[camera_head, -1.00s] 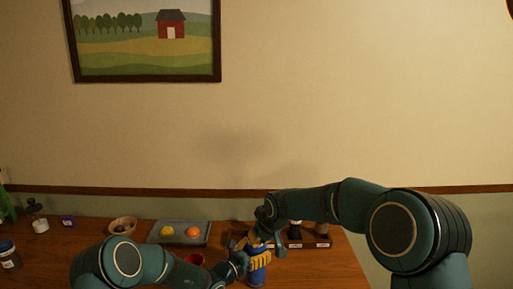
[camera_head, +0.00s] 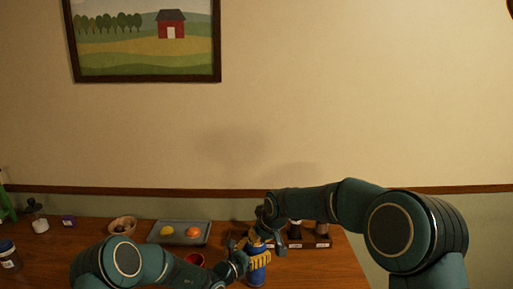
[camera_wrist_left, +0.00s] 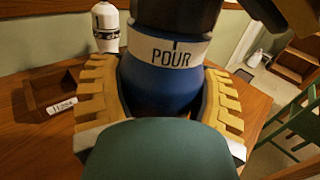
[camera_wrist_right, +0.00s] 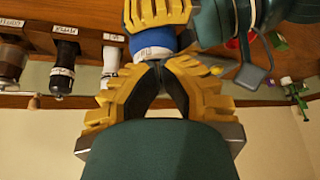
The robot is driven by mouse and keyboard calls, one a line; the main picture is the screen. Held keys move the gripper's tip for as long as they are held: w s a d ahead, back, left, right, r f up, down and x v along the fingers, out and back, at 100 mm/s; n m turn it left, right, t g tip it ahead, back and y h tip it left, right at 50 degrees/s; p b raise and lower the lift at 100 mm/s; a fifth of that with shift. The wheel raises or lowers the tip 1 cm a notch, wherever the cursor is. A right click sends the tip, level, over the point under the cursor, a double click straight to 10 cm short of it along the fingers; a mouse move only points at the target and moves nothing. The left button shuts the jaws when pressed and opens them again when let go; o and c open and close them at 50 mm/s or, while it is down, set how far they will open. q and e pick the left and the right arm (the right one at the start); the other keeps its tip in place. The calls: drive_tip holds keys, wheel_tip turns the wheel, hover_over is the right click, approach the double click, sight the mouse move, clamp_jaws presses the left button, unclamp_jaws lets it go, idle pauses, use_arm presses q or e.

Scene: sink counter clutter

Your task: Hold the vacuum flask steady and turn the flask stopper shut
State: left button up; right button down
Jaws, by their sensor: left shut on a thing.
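The blue vacuum flask (camera_head: 256,277) stands upright near the counter's front right. My right gripper (camera_head: 263,227) is at the flask's top from above. In the right wrist view its fingertips (camera_wrist_right: 159,67) come close together by the white band; its grip on the stopper is hidden.
A dark rack with jars (camera_head: 316,243) stands just right of the flask. A red cup (camera_head: 195,259) is close behind my left arm. A grey tray (camera_head: 160,239) holds a yellow and an orange fruit; a bowl (camera_head: 122,225) is left of it.

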drive_tip(key=shift+w+d, duration=0.6)
drive_tip(key=shift+d, duration=0.35)
drive_tip(key=shift+s+d, duration=0.15)
idle(0.3)
drive_tip(key=shift+s+d, duration=0.1)
use_arm(q)
drive_tip(key=shift+f, duration=0.1)
use_arm(e)
wheel_tip(320, 180, up, 6)
idle(0.5)
use_arm(q)
drive_tip(key=o, duration=1.3)
drive_tip(key=shift+s+a, duration=0.1)
